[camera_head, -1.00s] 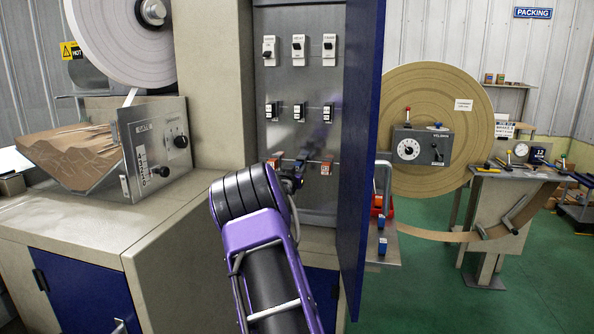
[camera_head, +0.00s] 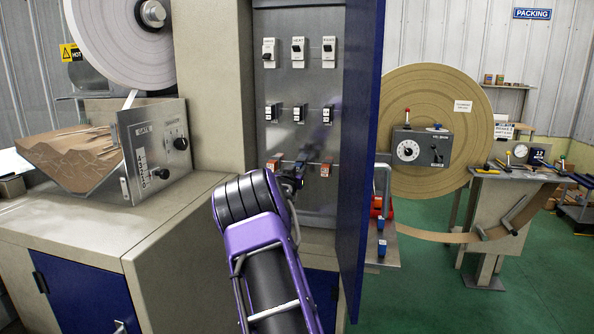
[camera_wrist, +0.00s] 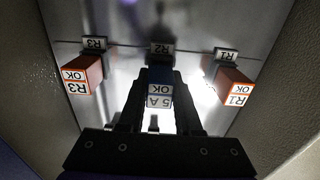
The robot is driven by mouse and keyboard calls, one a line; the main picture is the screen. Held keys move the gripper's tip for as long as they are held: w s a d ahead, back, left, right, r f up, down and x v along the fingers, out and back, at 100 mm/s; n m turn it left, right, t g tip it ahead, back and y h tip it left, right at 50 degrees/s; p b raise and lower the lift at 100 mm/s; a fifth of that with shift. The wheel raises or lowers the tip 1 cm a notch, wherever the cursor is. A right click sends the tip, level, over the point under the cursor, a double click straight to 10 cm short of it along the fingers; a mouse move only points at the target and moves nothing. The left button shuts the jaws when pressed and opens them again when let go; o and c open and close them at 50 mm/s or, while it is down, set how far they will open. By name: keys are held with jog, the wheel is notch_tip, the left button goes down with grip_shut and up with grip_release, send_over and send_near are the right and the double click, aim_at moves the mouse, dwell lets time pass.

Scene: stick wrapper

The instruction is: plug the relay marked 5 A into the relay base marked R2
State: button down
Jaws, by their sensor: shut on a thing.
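My gripper (camera_wrist: 148,108) is shut on the blue relay marked 5 A (camera_wrist: 159,92), whose label also reads OK. The relay is in line with the R2 label (camera_wrist: 161,48) in the wrist view. The relay and fingers cover the R2 base, so I cannot tell whether the relay is apart from it, touching or seated. In the head view my gripper (camera_head: 292,174) is at the middle of the cabinet's lowest row, its fingertips mostly hidden.
Orange relays stand on either side: R3 (camera_wrist: 83,76) and R1 (camera_wrist: 233,84) in the wrist view. Above are a row of black devices (camera_head: 299,112) and a row of white switches (camera_head: 298,48). The open blue door (camera_head: 358,170) stands close right of my arm.

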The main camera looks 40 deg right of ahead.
jog(key=shift+w+d, duration=0.15)
jog(key=shift+d, duration=0.05)
jog(key=c, duration=0.5)
grip_release()
jog(key=b+v, duration=0.1)
jog(key=v, duration=1.6)
jog(key=shift+a, duration=0.1)
